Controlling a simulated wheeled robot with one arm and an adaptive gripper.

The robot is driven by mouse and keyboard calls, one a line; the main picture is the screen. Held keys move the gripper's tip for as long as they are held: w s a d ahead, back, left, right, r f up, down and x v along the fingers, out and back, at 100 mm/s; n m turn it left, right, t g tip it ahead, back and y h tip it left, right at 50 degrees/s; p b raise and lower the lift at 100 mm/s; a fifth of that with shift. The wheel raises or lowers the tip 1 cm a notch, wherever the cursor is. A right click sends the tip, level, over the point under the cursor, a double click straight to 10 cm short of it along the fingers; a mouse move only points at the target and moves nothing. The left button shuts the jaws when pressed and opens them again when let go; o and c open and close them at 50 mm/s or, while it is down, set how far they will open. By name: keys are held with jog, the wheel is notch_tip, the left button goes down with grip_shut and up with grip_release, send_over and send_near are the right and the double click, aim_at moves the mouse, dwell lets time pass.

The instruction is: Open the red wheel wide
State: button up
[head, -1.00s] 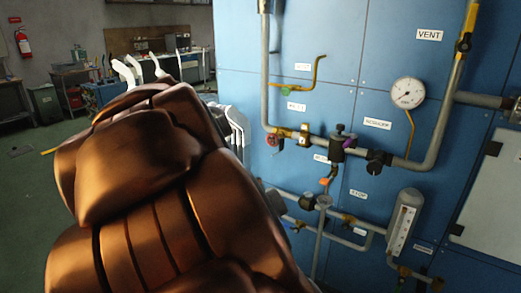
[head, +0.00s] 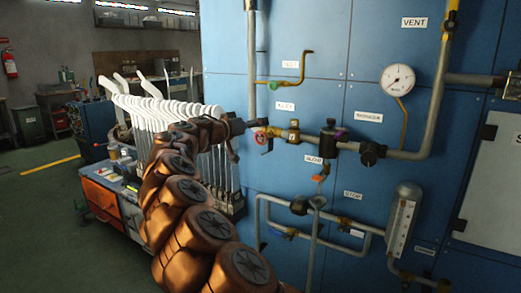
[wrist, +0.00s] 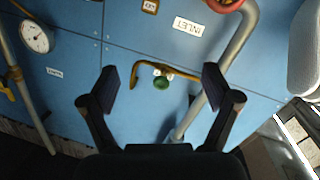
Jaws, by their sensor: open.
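The red wheel (head: 262,138) is a small hand wheel at the left end of the horizontal grey pipe on the blue panel. In the head view my gripper (head: 243,136) is just to its left, and its fingers are small and dark there. In the wrist view the red wheel (wrist: 225,4) is cut off at the top edge, beyond the fingertips and not between them. There my gripper (wrist: 160,86) is open and empty, with a small green knob (wrist: 162,83) on a brass pipe showing between its fingers.
White sock boards (head: 165,112) stand in a rack just left of my gripper, partly behind my arm. A pressure gauge (head: 398,80) and a black valve (head: 328,134) are right of the wheel. A vertical grey pipe (head: 251,60) rises above the wheel.

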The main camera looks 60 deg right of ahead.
aim_at(260, 139)
jog(key=shift+w+d+f+n+t+h+b, duration=0.15)
jog(key=shift+w+d+f+t+b, duration=0.3)
jog(key=shift+w+d+f, duration=0.75)
jog(key=shift+w+d+f+n+t+h+b, duration=0.1)
jog(key=shift+w+d+f+t+b, duration=0.35)
jog(key=shift+d+f, duration=1.3)
jog(key=shift+w+d+f+n+t+h+b, duration=0.2)
jog(key=shift+w+d+f+t, duration=0.3)
jog(key=shift+w+d+f, duration=1)
jog(key=shift+s+a+f, duration=0.1)
jog(key=shift+s+f, duration=0.1)
jog(key=shift+f, duration=0.3)
jog(key=shift+d+r+p, duration=0.15)
jog(key=shift+d+p, duration=0.55)
jog(key=shift+p, duration=0.05)
jog(key=shift+d+p, duration=0.35)
jog(key=shift+d, duration=1.1)
jog(key=shift+c, duration=0.2)
